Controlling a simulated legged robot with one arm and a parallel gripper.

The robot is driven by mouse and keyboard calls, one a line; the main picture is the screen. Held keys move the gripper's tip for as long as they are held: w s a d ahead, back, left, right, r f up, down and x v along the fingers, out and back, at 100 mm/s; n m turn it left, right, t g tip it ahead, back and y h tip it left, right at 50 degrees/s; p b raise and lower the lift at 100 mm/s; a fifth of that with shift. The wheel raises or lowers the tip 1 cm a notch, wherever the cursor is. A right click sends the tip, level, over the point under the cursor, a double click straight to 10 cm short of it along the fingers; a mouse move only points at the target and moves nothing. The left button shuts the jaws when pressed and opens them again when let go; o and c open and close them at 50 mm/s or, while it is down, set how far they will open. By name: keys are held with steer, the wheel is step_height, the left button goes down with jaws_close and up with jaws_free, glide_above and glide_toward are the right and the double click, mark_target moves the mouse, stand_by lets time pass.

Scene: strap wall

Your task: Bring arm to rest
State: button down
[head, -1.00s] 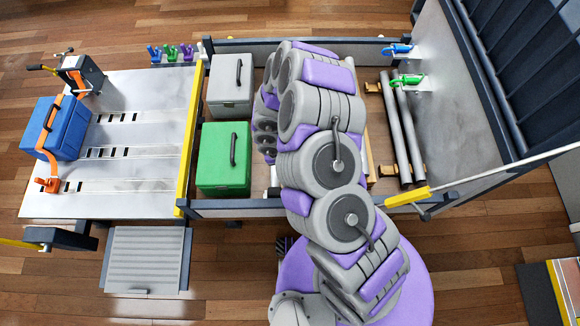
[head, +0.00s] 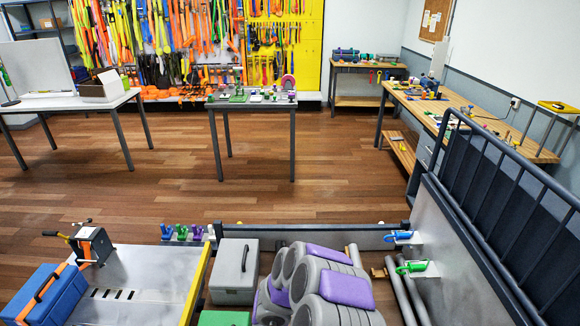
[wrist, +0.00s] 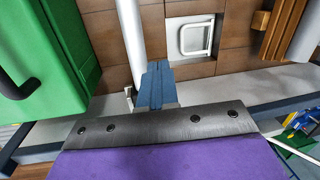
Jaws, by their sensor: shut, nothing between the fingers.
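My gripper (wrist: 158,85) shows in the wrist view as two blue fingers pressed together, shut and empty. They point over the brown plank floor of the bed, just right of a green case (wrist: 50,60) with a dark handle. In the head view my grey and purple arm (head: 325,285) is folded at the bottom centre. My gripper is hidden there. The arm stands right of the grey case (head: 235,268) and the green case (head: 225,318), of which only the top edge shows.
A blue box (head: 45,295) is strapped at lower left. Grey pipes (head: 403,295) lie right of my arm, beside the side panel with blue (head: 400,236) and green (head: 412,267) ratchets. A white recessed bracket (wrist: 195,38) is near the fingers. Behind, floor is open before the tables.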

steer(key=w+a+r+n+t+y, duration=0.25)
steer(key=w+a+r+n, duration=0.2)
steer(key=r, duration=0.35)
steer(key=w+a+r+n+t+y, duration=0.1)
steer(key=w+a+r+n+y, duration=0.3)
steer(key=r, duration=0.4)
steer(key=s+a+r+n+y, duration=0.25)
steer(key=r+n, duration=0.35)
steer(key=r, duration=0.3)
steer(key=s+a+r+n+y, duration=0.1)
steer(key=s+r+n, duration=0.35)
steer(key=r, duration=0.35)
steer(key=s+d+r+n+g+h, duration=0.2)
steer(key=s+d+n, duration=0.6)
steer(key=s+d, duration=0.6)
steer(key=s+d+r+n+g+h, duration=0.3)
steer(key=s+d+n+h, duration=0.3)
steer(key=s+d, duration=0.7)
steer(key=shift+s+d+r+n+g, duration=0.25)
steer(key=shift+s+d+n+g, duration=0.2)
steer(key=shift+d+n, duration=0.35)
steer(key=shift+w+a, duration=0.1)
steer(key=shift+a, duration=0.1)
